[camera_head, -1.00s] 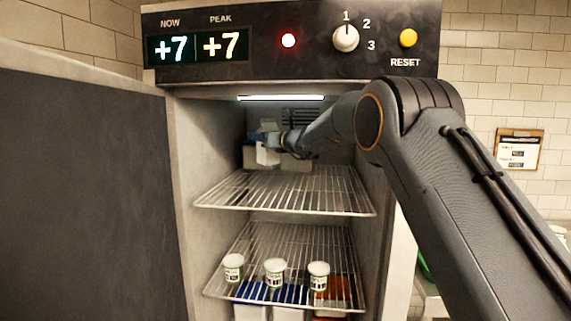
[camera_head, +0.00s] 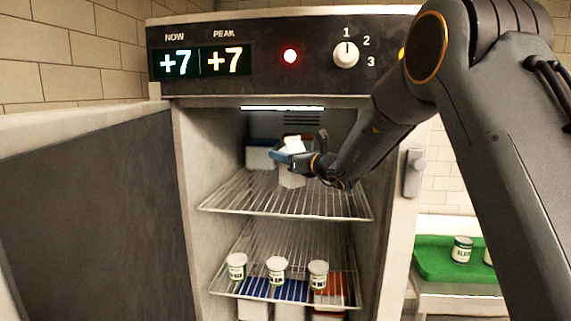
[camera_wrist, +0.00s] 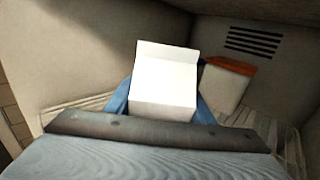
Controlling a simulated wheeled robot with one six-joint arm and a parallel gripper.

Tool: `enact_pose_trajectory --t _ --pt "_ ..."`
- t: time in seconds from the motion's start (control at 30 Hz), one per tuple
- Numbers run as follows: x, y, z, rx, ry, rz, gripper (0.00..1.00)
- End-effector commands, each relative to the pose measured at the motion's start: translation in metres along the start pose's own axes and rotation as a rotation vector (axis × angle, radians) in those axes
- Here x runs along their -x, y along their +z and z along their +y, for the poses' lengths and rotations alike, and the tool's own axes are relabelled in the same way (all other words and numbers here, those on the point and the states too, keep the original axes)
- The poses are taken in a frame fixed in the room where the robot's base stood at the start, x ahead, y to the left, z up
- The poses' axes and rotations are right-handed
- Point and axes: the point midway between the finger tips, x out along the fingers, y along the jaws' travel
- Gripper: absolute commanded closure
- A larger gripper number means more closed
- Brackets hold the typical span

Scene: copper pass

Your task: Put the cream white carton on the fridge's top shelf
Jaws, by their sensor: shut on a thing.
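The cream white carton (camera_head: 293,146) is between the blue fingers of my gripper (camera_head: 284,156), inside the open fridge. In the wrist view the carton (camera_wrist: 165,82) stands between the blue fingertips (camera_wrist: 163,102), with its pale top ridge up. My gripper is shut on it. The carton is above the fridge's wire top shelf (camera_head: 240,200). Whether its base touches the shelf I cannot tell, since my gripper hides part of it.
A white tub with a blue lid (camera_head: 260,155) is at the back left of the top shelf. An orange-lidded white container (camera_wrist: 226,85) stands behind, right of the carton. Several small tubs (camera_head: 277,268) line the lower shelf. The open door (camera_head: 90,200) fills the left.

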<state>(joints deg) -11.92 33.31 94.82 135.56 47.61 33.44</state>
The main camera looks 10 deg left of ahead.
Motion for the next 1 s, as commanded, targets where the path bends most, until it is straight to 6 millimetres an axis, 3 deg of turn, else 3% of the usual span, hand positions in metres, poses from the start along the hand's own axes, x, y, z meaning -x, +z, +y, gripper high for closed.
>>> enact_pose_trajectory --t 0.17,0.37,0.9,0.93,1.0 --pt "0.0 -0.007 0.0 -0.001 -0.001 -0.002 0.97" --pt "0.0 -0.034 0.0 -0.002 0.0 -0.001 0.97" --pt "0.003 -0.043 0.0 0.001 0.0 -0.005 0.97" --pt "0.004 -0.044 0.0 0.0 0.0 -0.002 0.48" --pt "0.004 -0.043 0.0 0.0 0.0 -0.001 0.36"
